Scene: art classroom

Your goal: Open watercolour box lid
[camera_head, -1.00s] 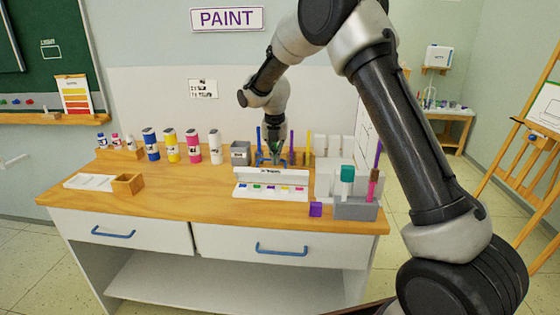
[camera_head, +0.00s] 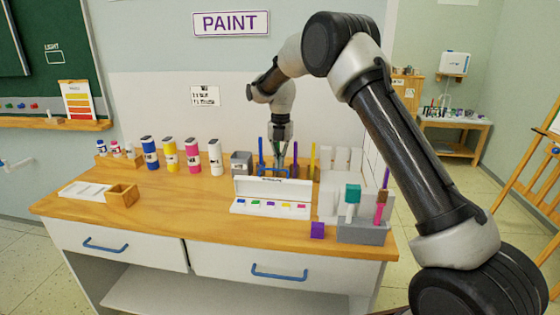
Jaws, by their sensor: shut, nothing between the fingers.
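The white watercolour box (camera_head: 243,208) sits on the wooden desk (camera_head: 150,208) with a row of coloured pans showing along its front. Its white lid (camera_head: 245,185) is raised at the back of the box, with a dark label along its top edge. My gripper (camera_head: 280,151) points down just above and behind the lid, shut and empty. It looks apart from the lid, though the depth between them is hard to judge.
Blue, yellow, pink and white bottles (camera_head: 215,157) and a grey cup (camera_head: 241,163) stand left of my gripper. Upright brushes stand close around it. The desk's left front is mostly clear.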

